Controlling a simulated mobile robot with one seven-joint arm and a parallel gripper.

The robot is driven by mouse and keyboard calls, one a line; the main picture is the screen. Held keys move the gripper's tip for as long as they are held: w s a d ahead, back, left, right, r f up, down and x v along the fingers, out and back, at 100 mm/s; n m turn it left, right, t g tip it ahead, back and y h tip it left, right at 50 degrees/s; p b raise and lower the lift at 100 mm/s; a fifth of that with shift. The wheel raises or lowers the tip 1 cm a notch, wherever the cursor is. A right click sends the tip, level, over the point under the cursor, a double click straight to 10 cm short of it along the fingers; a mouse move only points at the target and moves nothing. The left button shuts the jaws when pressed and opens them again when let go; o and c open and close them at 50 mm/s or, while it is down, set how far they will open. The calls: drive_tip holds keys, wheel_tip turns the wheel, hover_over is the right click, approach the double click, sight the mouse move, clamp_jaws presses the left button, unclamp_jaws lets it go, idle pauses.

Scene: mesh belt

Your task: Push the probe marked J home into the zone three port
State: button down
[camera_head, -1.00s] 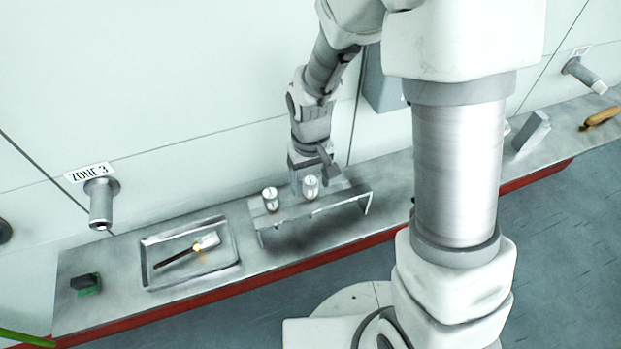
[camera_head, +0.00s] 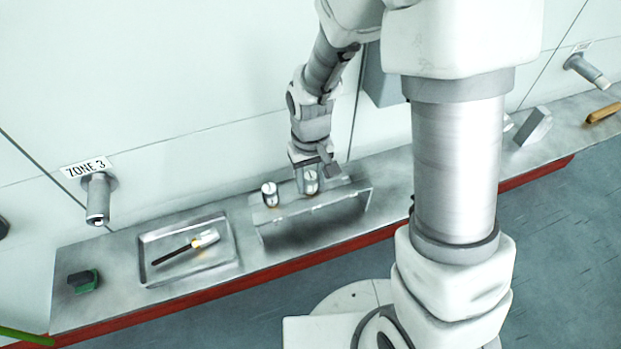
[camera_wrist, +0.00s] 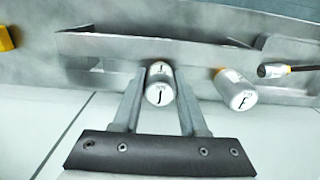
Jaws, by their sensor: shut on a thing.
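The probe marked J (camera_wrist: 159,91) has a white cap with a black letter and stands in the rack in the wrist view. It also shows in the head view (camera_head: 311,182). My gripper (camera_wrist: 160,85) is shut on it, one finger on each side; in the head view my gripper (camera_head: 312,172) is at the rack's right part. The zone three port (camera_head: 98,200) is a grey tube sticking out of the wall under the ZONE 3 sign (camera_head: 87,167), far to the left of my gripper.
A tray (camera_head: 146,262) holds a dark stick-like thing with a white end (camera_head: 186,246). A green and black block (camera_head: 84,281) lies at the bench's left end.

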drive_tip(key=shift+r, duration=0.15)
idle(0.3)
wheel_tip(320, 180, up, 12)
drive_tip(key=p, duration=0.9)
drive_tip(key=shift+r, duration=0.15)
idle(1.0)
